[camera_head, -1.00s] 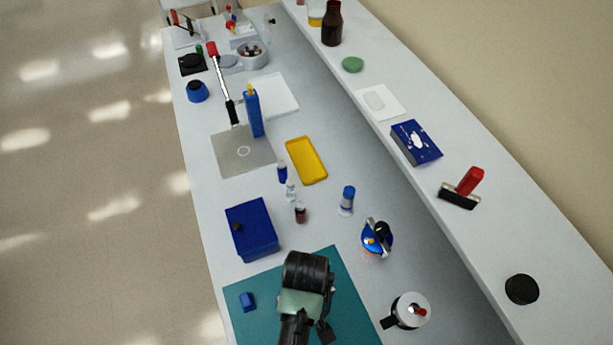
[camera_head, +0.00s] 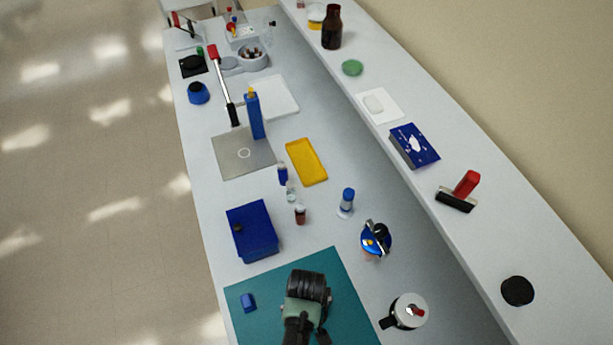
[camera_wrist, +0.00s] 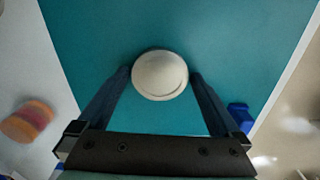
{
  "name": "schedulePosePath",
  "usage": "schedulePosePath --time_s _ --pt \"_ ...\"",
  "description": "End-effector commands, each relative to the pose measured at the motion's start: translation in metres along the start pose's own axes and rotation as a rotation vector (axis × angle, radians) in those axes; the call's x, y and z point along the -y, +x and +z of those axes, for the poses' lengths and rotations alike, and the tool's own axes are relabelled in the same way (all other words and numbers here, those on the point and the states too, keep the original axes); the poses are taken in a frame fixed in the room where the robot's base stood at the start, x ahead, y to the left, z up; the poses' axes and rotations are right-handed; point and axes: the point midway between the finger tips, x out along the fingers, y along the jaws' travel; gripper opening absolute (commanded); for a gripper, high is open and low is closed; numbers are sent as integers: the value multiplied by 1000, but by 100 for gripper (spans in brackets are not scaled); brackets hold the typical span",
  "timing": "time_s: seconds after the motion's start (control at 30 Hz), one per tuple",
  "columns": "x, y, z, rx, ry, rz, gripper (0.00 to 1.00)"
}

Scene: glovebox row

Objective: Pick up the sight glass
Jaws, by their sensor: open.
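A pale, round, disc-like top (camera_wrist: 160,75), which I take to be the sight glass, shows on the teal mat in the wrist view. My gripper (camera_wrist: 160,78) is open, with one finger on each side of it. The fingertips are close to its left and right edges; I cannot tell whether they touch. In the head view my gripper (camera_head: 308,290) is over the teal mat (camera_head: 262,325) and hides the sight glass.
A small blue block (camera_head: 248,302) lies on the mat, left of my gripper; it also shows in the wrist view (camera_wrist: 240,116). A blue box (camera_head: 252,232) stands beyond the mat. A white-and-steel pot (camera_head: 408,311) stands right of it. A blurred orange-pink thing (camera_wrist: 27,121) is at left in the wrist view.

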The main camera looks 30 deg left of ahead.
Motion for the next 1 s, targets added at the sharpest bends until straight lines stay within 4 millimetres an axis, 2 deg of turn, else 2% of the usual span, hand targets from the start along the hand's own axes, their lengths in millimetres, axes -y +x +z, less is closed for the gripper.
schedulePosePath --time_s 0.07,0.6,1.0 --pt "0 0 0 0 0 0 98" --pt "0 0 0 0 0 0 1" --pt "-1 -4 -1 -3 0 2 0"
